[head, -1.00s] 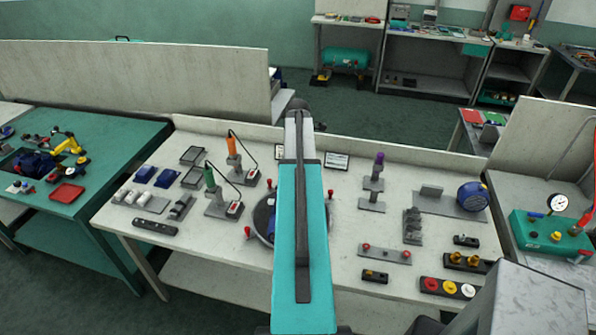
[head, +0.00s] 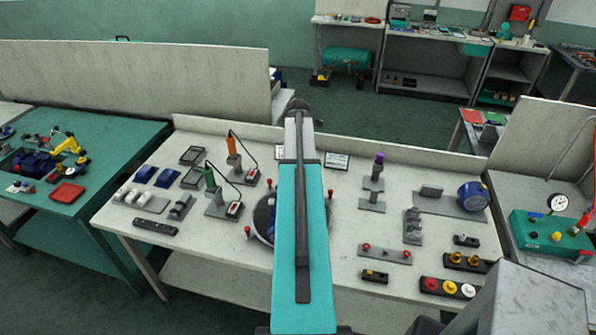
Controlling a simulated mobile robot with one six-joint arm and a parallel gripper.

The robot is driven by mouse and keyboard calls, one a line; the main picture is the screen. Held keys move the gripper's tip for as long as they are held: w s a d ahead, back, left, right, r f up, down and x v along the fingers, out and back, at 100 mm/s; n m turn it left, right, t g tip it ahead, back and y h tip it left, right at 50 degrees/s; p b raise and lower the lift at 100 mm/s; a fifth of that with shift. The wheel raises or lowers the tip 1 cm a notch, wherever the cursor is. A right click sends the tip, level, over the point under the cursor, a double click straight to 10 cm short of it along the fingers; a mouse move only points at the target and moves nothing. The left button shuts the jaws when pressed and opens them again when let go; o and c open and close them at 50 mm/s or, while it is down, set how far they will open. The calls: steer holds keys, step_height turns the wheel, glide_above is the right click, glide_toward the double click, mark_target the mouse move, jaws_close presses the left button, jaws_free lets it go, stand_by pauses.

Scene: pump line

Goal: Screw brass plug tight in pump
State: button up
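The upper part of my arm covers the middle of the bench, and my gripper is hidden behind it. A round dark fixture (head: 260,222) shows at the left edge of the arm. A strip of a blue body, possibly the pump, shows on it; the rest is hidden. Brass-coloured plugs (head: 455,258) sit in a black holder at the bench's right side. A smaller black block (head: 374,276) also carries a brass-coloured piece. I cannot tell whether a plug is in the pump.
A blue round unit (head: 473,196) and a holder with red, yellow and white caps (head: 447,288) are on the right. A low wall (head: 400,153) runs behind the bench.

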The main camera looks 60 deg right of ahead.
stand_by(0.5)
jaws_close()
steer(key=shift+m, duration=0.3)
steer(key=shift+m, duration=1.4)
steer(key=shift+m, duration=1.8)
